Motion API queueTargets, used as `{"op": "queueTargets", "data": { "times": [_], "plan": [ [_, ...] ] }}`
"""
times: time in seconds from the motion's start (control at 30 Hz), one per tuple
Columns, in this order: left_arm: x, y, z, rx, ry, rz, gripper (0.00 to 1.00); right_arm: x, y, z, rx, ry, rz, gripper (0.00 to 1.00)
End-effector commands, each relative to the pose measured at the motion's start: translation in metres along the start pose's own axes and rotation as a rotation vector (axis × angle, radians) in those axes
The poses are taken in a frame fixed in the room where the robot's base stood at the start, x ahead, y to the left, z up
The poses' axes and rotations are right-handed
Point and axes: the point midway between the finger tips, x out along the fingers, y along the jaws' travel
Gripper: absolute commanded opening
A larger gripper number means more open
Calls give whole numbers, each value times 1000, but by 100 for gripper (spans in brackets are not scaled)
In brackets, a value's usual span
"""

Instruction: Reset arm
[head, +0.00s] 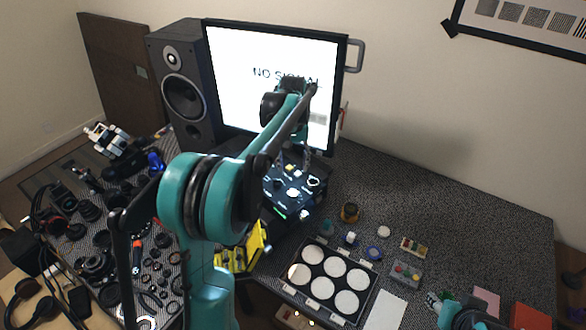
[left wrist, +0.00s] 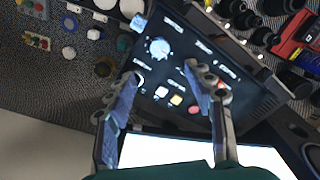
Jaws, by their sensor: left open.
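My left gripper (head: 294,160) hangs over the dark control panel (head: 283,190) in front of the monitor. In the left wrist view my left gripper (left wrist: 163,92) has its two blue-padded fingers spread apart with nothing between them. The control panel (left wrist: 170,62) with its knobs and coloured buttons shows beyond and between the fingertips. I cannot tell whether a finger touches it. My left arm crosses the middle of the head view and hides part of the table.
A monitor (head: 270,60) reading "NO SIGNAL" and a black speaker (head: 183,85) stand behind. A tray of white discs (head: 360,300) lies front centre. Lens parts and tools crowd the left side. A red box (head: 530,317) sits front right. The table's back right (head: 470,210) is clear.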

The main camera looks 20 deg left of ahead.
Motion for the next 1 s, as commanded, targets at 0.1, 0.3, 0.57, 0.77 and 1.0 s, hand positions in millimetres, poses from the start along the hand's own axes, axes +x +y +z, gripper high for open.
{"op": "queueTargets", "data": {
  "times": [0.1, 0.3, 0.57, 0.77, 1.0],
  "plan": [
    [0, 0, 0, 0, 0, 0, 53, 0, 0, 0, 0, 0, 0, 40],
    [0, 0, 0, 0, 0, 0, 53, 0, 0, 0, 0, 0, 0, 40],
    [-5, 4, 20, 31, 41, 10, 53, 7, 0, 5, 0, 0, 0, 40],
    [-11, 9, 84, 129, 172, 43, 53, 24, 0, 17, 0, 0, 0, 40],
    [9, 7, 171, 256, 350, 84, 53, 44, 0, 31, 0, 0, 0, 40]
  ]
}}
